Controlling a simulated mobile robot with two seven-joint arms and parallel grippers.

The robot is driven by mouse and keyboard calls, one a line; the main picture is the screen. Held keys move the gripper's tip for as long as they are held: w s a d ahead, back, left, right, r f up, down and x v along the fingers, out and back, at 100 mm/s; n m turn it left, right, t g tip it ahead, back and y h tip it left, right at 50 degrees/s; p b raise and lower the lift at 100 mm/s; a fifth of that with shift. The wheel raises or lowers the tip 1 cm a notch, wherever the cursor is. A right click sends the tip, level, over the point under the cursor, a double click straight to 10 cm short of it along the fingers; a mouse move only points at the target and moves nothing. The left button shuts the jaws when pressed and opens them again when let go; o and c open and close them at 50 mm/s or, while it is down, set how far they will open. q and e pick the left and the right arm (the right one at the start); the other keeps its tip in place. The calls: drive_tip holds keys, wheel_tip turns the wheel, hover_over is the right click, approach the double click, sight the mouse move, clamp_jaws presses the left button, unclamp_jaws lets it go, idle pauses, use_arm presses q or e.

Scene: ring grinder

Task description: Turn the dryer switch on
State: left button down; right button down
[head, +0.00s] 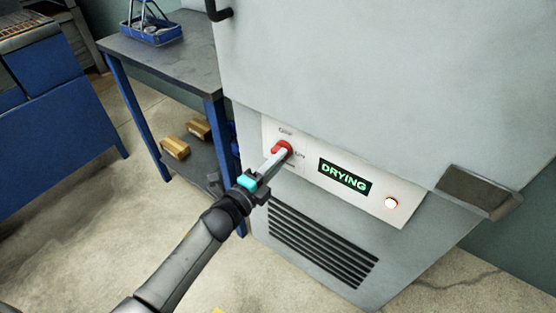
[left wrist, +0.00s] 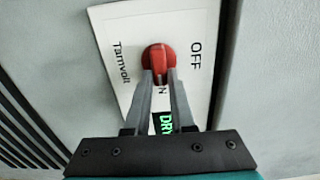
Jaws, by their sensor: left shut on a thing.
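The dryer switch is a round red knob (head: 281,149) on a white panel (head: 304,172) low on the grey dryer cabinet (head: 370,90). In the left wrist view the red knob (left wrist: 158,58) has its narrow grip between my fingertips, over a partly hidden label ending in "N". "OFF" is printed to its right. My left gripper (head: 275,157) is shut on the knob; it also shows in the left wrist view (left wrist: 159,78). The display (head: 345,176) reads "DRYING" in green, and a round light (head: 391,203) beside it glows. My right gripper is not in view.
A vent grille (head: 318,245) lies below the panel, and a metal corner bracket (head: 479,190) juts out at the right. A blue-legged table (head: 175,62) stands to the left, with a blue tray (head: 151,31) on top and small boxes (head: 175,148) below. Floor at the left is clear.

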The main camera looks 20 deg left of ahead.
use_arm(q)
drive_tip(key=c, duration=0.8)
unclamp_jaws()
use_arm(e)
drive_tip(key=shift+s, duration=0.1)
use_arm(q)
drive_tip(key=shift+o, duration=0.2)
drive_tip(key=p+v, duration=0.2)
drive_tip(key=v, duration=1.3)
drive_tip(key=shift+p, duration=0.3)
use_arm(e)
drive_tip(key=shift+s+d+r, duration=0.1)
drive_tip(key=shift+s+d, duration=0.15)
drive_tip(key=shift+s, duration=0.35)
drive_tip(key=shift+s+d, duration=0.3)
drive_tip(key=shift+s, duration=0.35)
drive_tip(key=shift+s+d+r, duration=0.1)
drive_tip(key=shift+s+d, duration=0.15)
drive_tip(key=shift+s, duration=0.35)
use_arm(q)
drive_tip(key=shift+s, duration=0.1)
